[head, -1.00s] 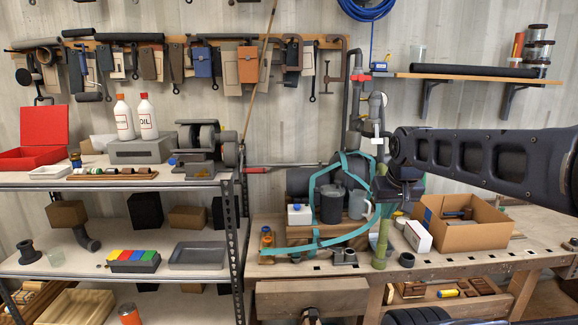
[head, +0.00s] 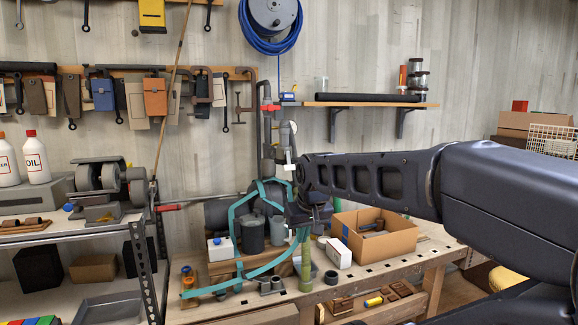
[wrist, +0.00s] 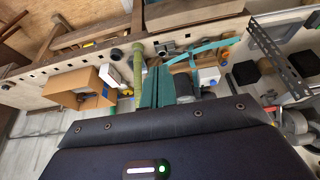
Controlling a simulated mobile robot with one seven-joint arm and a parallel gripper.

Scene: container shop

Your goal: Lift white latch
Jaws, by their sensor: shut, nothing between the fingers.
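A small white piece (head: 290,160), which looks like the white latch, shows on the grey pipework at the back wall. It is above and left of my gripper in the head view. My gripper (head: 304,216) is shut and empty, pointing down over the workbench in front of the pipework. Its fingertips are dark and hard to make out against the teal hose loops. The wrist view shows my dark gripper housing along the bottom, with the bench beyond; I cannot pick out the white latch there.
A green upright post (head: 306,262) stands below my gripper. An open cardboard box (head: 385,238) and a small white box (head: 338,252) are to the right. A red-handled valve (head: 268,107) sits above.

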